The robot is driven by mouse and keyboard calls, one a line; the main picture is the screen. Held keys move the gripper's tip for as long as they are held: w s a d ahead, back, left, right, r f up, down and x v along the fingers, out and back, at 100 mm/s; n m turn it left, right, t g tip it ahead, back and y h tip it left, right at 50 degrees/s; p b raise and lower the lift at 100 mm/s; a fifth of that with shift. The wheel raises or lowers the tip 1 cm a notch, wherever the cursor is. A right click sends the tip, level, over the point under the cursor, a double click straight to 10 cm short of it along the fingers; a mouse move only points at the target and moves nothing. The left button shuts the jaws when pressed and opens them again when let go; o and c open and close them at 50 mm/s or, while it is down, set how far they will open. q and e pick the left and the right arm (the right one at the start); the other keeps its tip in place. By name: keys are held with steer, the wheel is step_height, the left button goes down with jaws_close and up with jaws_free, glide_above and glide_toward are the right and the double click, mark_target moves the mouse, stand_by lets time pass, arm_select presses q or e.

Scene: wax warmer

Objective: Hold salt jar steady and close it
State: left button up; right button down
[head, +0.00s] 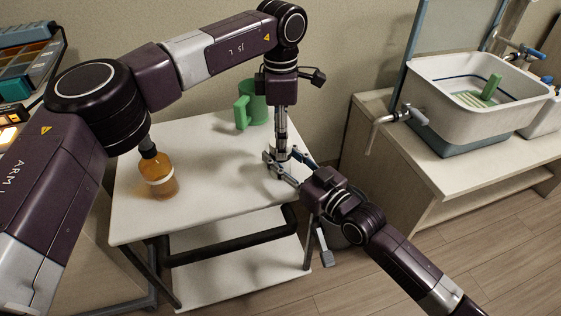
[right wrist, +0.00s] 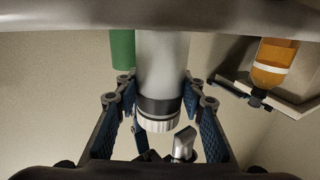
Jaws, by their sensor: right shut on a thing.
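The salt jar (head: 281,156) stands upright near the right edge of the white table (head: 215,165). In the right wrist view the jar (right wrist: 162,65) appears upside down, with a pale body, a dark band and a ridged light cap (right wrist: 158,125) over its end. My right gripper (head: 282,163) comes from the right and is shut on the jar, with a finger on each side in the right wrist view (right wrist: 162,110). My left gripper (head: 281,140) points straight down above the jar's top. Its fingertips are small and partly hidden, so its opening is unclear.
A green mug (head: 257,103) stands behind the jar. An amber bottle (head: 158,175) with a dark top stands at the table's left. A sink basin (head: 470,90) on a wooden cabinet is at the right. The table's middle is clear.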

arm_select(q)
step_height(320, 180, up, 12)
stand_by(0.6)
arm_select(e)
steer(key=c, duration=1.2)
jaws_free()
steer(key=v, duration=1.2)
